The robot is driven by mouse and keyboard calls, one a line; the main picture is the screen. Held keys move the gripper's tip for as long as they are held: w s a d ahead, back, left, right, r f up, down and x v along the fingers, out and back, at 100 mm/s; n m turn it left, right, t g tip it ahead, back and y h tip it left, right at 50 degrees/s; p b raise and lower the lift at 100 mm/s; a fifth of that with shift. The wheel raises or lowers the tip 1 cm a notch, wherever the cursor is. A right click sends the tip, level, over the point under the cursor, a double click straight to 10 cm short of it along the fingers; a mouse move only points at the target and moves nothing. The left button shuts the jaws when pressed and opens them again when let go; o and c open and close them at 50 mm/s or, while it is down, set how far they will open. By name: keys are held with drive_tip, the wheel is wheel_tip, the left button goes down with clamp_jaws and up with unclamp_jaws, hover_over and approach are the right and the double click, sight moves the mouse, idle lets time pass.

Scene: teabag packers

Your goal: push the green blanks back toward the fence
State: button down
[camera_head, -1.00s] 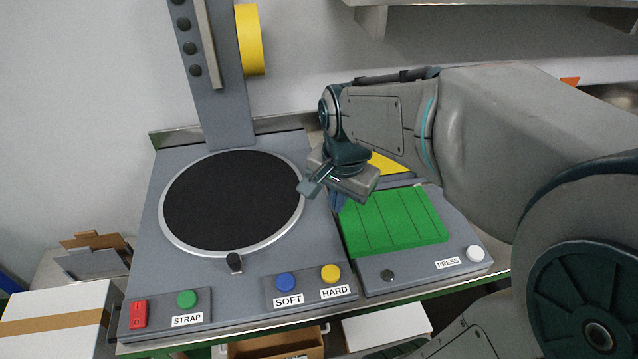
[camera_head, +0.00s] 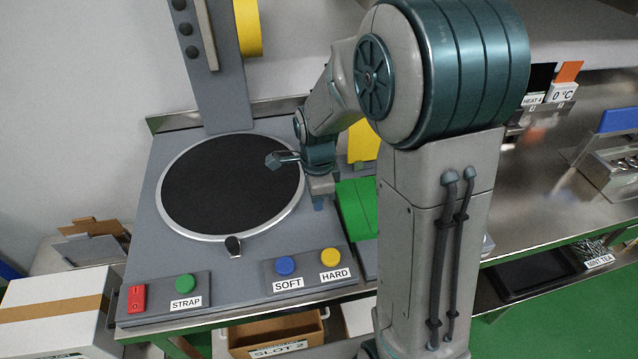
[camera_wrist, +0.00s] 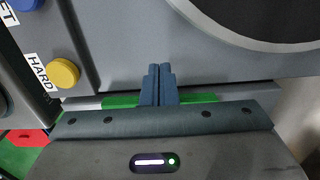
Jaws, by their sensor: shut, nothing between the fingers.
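The green blanks (camera_head: 352,208) lie side by side on the grey press unit, right of the round black turntable. My arm hides most of them in the head view; their left part shows. My gripper (camera_head: 318,203) points down at their left edge, beside the turntable rim. In the wrist view its two blue fingers (camera_wrist: 160,70) are together with nothing between them, and slivers of green blank (camera_wrist: 121,101) show on both sides behind them. I cannot tell whether the fingers touch a blank. A yellow panel (camera_head: 362,143) stands behind the blanks; I cannot make out the fence for certain.
The black turntable (camera_head: 230,185) is close to the left of my gripper. SOFT (camera_head: 286,266) and HARD (camera_head: 331,257) buttons are in front; the HARD button also shows in the wrist view (camera_wrist: 62,73). A steel counter (camera_head: 540,180) extends right.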

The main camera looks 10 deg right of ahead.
sight(334, 213)
drive_tip(key=f, duration=0.3)
drive_tip(key=shift+d, duration=0.25)
drive_tip(key=shift+d+r+p, duration=0.1)
drive_tip(key=shift+d+p, duration=0.45)
drive_tip(key=shift+d, duration=1.25)
